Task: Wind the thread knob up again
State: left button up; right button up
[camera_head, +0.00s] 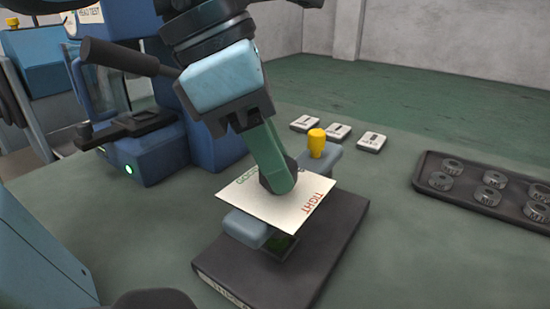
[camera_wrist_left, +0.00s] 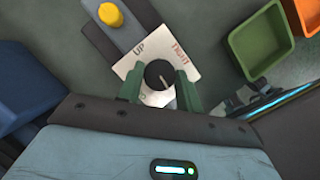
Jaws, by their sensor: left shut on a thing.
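The thread knob (camera_wrist_left: 158,74) is a round black knob with a pale pointer line, set on a white dial card (camera_head: 305,220). The card carries the words UP and TIGHT and a third word, partly hidden. My left gripper (camera_head: 277,178) reaches down onto the card from above. In the left wrist view its two green fingers (camera_wrist_left: 160,86) stand on either side of the knob and are shut on it. In the wrist view the pointer line slants toward the lower right of the knob, away from UP. My right gripper is not in view.
The card sits over a blue-grey block on a dark base plate (camera_head: 335,250), with a yellow post (camera_head: 316,142) behind. A dark tray (camera_head: 430,165) of ring-shaped parts lies right. Several pale tiles (camera_head: 338,131) lie behind. A blue machine (camera_head: 150,155) stands left. Green and orange bins (camera_wrist_left: 258,45) show in the wrist view.

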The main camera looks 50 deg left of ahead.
pick_arm(q)
jog(key=shift+n+y+b, duration=0.4)
jog(key=shift+n, duration=0.5)
jog(key=o, duration=1)
jog(key=shift+p+v, duration=1)
jog(key=shift+v, duration=2.95)
jog(key=shift+s+f, duration=0.1)
jog(key=shift+s, duration=0.05)
